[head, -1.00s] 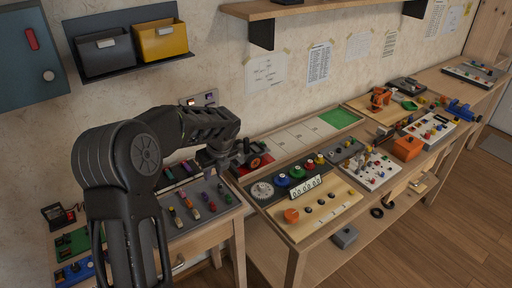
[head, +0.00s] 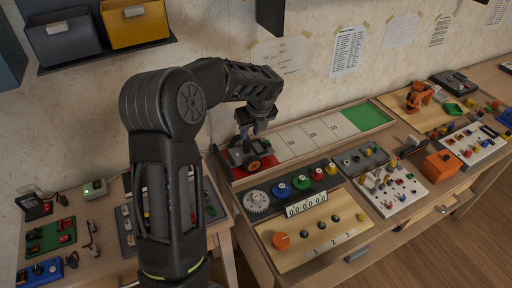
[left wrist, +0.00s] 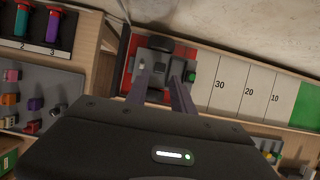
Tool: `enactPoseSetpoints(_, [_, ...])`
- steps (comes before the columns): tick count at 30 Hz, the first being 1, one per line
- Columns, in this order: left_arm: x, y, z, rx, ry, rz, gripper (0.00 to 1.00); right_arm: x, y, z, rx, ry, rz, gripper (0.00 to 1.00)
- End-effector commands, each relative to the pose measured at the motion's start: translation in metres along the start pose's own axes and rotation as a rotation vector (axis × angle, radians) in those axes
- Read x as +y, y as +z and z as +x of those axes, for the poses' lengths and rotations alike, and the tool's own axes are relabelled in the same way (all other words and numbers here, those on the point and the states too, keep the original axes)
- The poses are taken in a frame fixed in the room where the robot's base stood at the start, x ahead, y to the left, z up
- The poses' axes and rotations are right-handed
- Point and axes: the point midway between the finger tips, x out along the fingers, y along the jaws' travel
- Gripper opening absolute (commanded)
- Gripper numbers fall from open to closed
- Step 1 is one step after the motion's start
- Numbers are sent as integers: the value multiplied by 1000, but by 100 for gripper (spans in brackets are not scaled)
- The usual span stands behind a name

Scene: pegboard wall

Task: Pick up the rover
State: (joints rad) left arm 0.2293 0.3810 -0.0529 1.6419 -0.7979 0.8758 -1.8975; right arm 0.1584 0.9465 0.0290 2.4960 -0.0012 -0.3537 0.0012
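The rover (head: 240,157) is a small dark grey vehicle with an orange-hubbed wheel. It sits on the red start area at the left end of the numbered track. In the left wrist view the rover (left wrist: 158,58) shows beyond and partly between my fingers. My left gripper (head: 252,132) is just above the rover, pointing down. Its two fingers (left wrist: 160,82) are apart, with no object clearly gripped between them. Whether a finger touches the rover I cannot tell. My fingers and wrist hide part of the rover. My right gripper is not in view.
The track (head: 309,137) runs right to a green end zone (head: 357,118). A gear and knob panel (head: 290,190) lies in front of it. A side table with switches (head: 45,238) stands at the left. The wall is close behind.

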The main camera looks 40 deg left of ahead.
Motion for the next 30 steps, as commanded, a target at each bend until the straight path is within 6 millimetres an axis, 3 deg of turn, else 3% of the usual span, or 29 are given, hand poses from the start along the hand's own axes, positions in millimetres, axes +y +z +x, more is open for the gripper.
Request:
enactPoseSetpoints(5, [0,0,3,1,1,0,29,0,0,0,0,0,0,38])
enactPoseSetpoints(12, [0,0,25,0,1,1,29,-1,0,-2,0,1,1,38])
enactPoseSetpoints(23, [0,0,30,1,1,0,29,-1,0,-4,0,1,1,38])
enactPoseSetpoints(30, [3,-2,61,2,3,1,29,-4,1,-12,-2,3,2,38])
